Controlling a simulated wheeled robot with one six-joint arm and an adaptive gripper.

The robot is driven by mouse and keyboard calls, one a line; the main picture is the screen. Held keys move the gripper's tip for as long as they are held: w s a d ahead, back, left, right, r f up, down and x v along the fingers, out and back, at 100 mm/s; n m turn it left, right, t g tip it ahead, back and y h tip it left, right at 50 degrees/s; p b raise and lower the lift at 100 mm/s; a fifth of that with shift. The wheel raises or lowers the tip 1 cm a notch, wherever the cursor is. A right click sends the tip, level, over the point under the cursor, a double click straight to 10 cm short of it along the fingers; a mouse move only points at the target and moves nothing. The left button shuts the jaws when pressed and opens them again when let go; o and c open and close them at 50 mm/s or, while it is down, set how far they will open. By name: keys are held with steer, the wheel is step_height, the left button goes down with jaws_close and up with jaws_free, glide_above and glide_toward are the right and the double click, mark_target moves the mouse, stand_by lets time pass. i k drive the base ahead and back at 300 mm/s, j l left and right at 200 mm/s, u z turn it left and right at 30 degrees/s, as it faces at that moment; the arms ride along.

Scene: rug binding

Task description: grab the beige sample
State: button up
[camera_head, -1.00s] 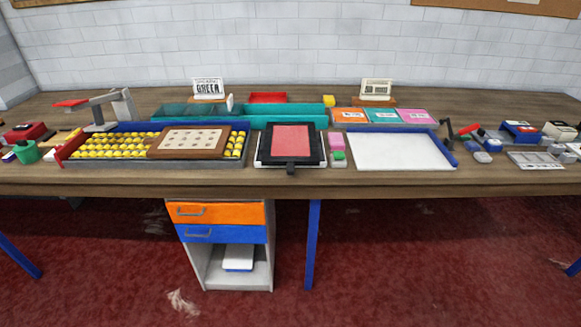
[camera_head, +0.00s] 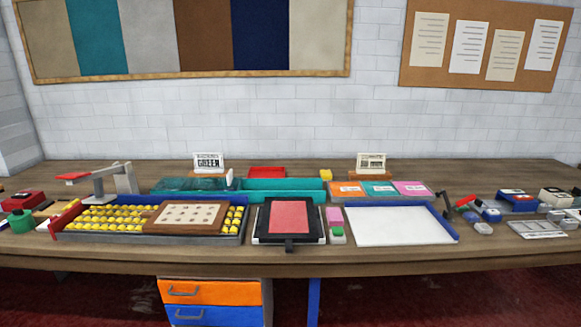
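A wood-framed board (camera_head: 190,79) hangs on the wall at the upper left, with a row of coloured panels. Its right-end panel (camera_head: 318,35) is pale beige, and its left-end panel (camera_head: 52,40) is a darker tan. Between them are teal, grey, brown and navy panels. The frames do not show whether either end panel is the beige sample, and no other clearly beige sample can be made out on the table. My gripper is not in view.
A long wooden table (camera_head: 290,258) crosses the view below the wall. It holds a tray of yellow pieces (camera_head: 97,217), a black-framed red pad (camera_head: 290,216), a white tray (camera_head: 398,226) and small tools at both ends. A corkboard (camera_head: 481,82) with papers hangs at the right.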

mark_target(180, 217)
steer(key=u, duration=0.25)
steer(key=i+l+u, duration=0.2)
steer(key=l+u, duration=0.2)
steer(key=i+l+u, duration=0.2)
steer(key=l+u, duration=0.2)
steer(key=i+l, duration=0.1)
steer(key=l, duration=0.3)
steer(key=i+l+u, duration=0.1)
steer(key=l, duration=0.35)
steer(key=i+l, duration=0.1)
steer(key=l, duration=0.35)
steer(key=i+l+u, duration=0.1)
steer(key=l, duration=0.3)
